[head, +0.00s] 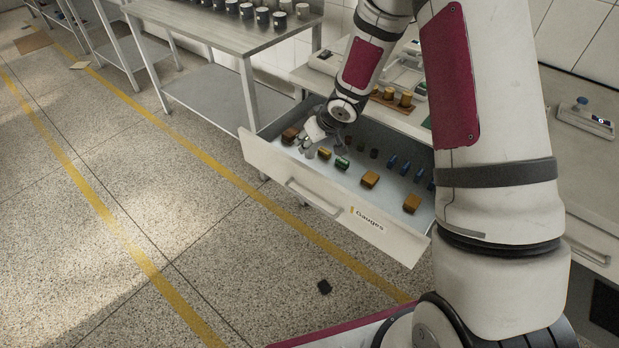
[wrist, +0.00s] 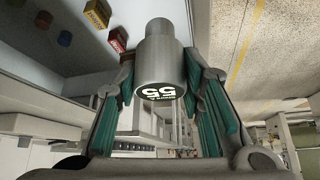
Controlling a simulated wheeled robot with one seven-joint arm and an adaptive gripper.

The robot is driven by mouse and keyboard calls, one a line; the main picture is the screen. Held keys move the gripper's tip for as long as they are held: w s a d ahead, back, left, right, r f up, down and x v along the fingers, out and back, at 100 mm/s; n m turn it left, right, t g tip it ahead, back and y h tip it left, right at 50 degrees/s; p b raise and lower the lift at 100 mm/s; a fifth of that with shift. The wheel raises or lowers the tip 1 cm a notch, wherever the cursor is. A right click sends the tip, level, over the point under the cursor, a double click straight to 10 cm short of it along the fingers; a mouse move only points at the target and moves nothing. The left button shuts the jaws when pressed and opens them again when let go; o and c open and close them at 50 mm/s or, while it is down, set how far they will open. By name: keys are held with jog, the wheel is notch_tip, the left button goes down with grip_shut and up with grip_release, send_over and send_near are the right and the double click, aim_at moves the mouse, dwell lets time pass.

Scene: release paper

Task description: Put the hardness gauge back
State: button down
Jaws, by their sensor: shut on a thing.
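The hardness gauge (wrist: 163,52) is a grey metal cylinder with a dark round end marked "55" in the wrist view. My gripper (wrist: 166,84) is shut on it, with green-lined fingers on both sides. In the head view, my gripper (head: 311,137) is over the left end of an open drawer labelled "Gauges" (head: 330,200). The held gauge is too small and covered there to make out clearly. Whether it touches the drawer floor cannot be told.
A metal table (head: 225,32) with cups stands behind left. A small dark object (head: 324,287) lies on the floor.

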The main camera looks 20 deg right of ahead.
jog(key=shift+n, duration=0.3)
jog(key=shift+w+d+f+b, duration=0.3)
jog(key=shift+w+f+b, duration=0.55)
jog(key=shift+f, duration=1.2)
jog(key=shift+w+d+f+b, duration=0.3)
jog(key=shift+w+f+b, duration=0.2)
jog(key=shift+f+b, duration=1.15)
jog(key=shift+w+d+f+b, duration=0.3)
jog(key=shift+w+f+b, duration=0.35)
jog(key=shift+f, duration=1.8)
jog(key=shift+f, duration=0.1)
jog(key=c, duration=1.1)
grip_release()
